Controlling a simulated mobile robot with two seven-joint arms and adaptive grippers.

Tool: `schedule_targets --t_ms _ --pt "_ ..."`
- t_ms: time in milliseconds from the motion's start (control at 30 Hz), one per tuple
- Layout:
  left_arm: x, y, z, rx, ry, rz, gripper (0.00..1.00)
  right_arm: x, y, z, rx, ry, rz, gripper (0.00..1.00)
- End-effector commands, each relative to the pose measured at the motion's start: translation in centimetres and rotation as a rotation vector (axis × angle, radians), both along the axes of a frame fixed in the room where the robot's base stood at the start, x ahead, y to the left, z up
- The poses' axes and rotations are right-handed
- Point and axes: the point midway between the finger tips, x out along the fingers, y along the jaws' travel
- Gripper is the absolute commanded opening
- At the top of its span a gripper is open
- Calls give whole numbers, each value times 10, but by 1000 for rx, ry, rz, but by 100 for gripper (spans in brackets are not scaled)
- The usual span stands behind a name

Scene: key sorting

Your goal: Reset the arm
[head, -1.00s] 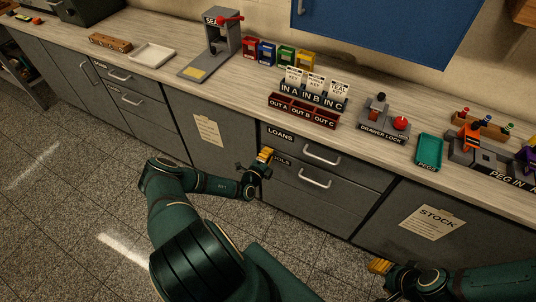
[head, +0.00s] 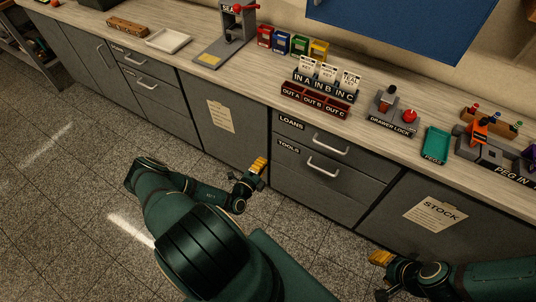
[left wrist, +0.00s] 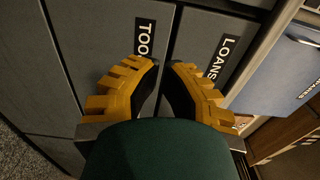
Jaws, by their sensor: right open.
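My left gripper (head: 258,166) is in front of the grey cabinets, left of the drawers labelled LOANS and TOOLS. Its yellow fingers show close together in the left wrist view (left wrist: 165,68), with a narrow dark gap and nothing seen between them. How far they are apart is hard to judge. My right gripper (head: 381,259) is low at the right, in front of the STOCK cabinet door (head: 440,212). It is open, with nothing seen in it. The LOANS drawer (head: 345,150) and TOOLS drawer (head: 295,170) look closed.
The counter above holds an IN and OUT key rack (head: 315,103), a drawer lock device (head: 392,120), a teal tray (head: 436,143), a white tray (head: 168,40) and coloured boxes (head: 290,42). The speckled floor (head: 60,210) at the left is clear.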

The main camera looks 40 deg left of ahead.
Motion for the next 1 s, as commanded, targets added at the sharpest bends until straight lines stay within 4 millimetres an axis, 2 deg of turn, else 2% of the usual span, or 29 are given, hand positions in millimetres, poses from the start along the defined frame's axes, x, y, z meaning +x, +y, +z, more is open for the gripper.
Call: schedule_targets --t_ms 167,400,467,533,567,667,767,800,900,1000 --pt "-9 -2 0 -1 0 1 0 0 0 1 0 1 0 45" --pt "-8 -4 1 2 0 -9 0 0 0 1 0 1 0 45" --pt "-4 -12 3 15 1 -42 0 0 0 1 0 1 0 45" --pt "6 -30 9 47 7 -122 0 0 0 1 0 1 0 45" --pt "11 -43 13 67 10 -174 0 0 0 1 0 1 0 45" --pt "26 -97 28 174 17 -405 0 0 0 1 0 1 0 45" --pt "29 -166 44 337 10 -701 0 0 0 1 0 1 0 45" --pt "25 -192 50 417 -1 -825 0 0 0 1 0 1 0 45" --pt "2 -254 61 651 -51 -1147 0 0 0 1 0 1 0 45" --pt "-32 -295 68 913 -138 -1442 0 0 0 1 0 1 0 45"
